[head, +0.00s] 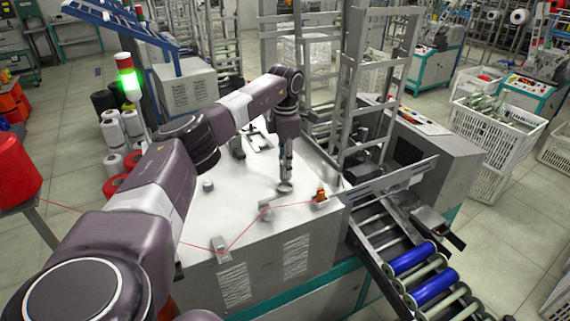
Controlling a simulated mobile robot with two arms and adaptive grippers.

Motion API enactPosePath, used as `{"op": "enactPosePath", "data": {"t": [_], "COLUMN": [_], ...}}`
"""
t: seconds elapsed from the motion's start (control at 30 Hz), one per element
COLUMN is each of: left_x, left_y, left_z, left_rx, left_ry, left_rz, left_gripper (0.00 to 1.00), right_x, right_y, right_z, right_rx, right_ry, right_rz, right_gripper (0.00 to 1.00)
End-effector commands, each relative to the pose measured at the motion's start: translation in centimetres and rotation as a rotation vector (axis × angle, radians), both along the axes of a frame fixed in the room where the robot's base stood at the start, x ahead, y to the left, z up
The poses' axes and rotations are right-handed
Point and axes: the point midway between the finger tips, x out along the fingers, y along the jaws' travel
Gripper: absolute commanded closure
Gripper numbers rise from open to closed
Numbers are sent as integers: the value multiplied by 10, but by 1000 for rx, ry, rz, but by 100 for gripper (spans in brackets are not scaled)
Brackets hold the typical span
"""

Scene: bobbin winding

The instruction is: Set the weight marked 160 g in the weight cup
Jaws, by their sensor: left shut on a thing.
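My left arm reaches in from the left over the white machine top, and its gripper (287,172) points straight down, shut on a small weight. The weight is mostly hidden between the fingers, and no marking is readable. A small grey round dish-like piece (284,188) shows right below the fingertips; I cannot tell whether it is the weight cup or part of what I hold, or whether they touch. A small grey cylinder (207,185) stands apart on the top, to the left. My right gripper is not in view.
A red thread runs from the red cone (14,172) through a grey guide (222,249) and a grey bracket (266,211) to an orange part (320,195). A metal frame (350,90) rises behind. Rollers with blue bobbins (410,257) lie at the right.

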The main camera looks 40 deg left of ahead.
Motion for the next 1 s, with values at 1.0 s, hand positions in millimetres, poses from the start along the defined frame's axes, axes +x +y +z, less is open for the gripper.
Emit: {"op": "enactPosePath", "data": {"t": [1.0], "left_x": [0], "left_y": [0], "left_z": [-17], "left_rx": [0], "left_ry": [0], "left_rz": [0], "left_gripper": [100], "right_x": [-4], "right_y": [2], "right_z": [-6], "right_rx": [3], "right_ry": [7], "right_rz": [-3], "right_gripper": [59]}}
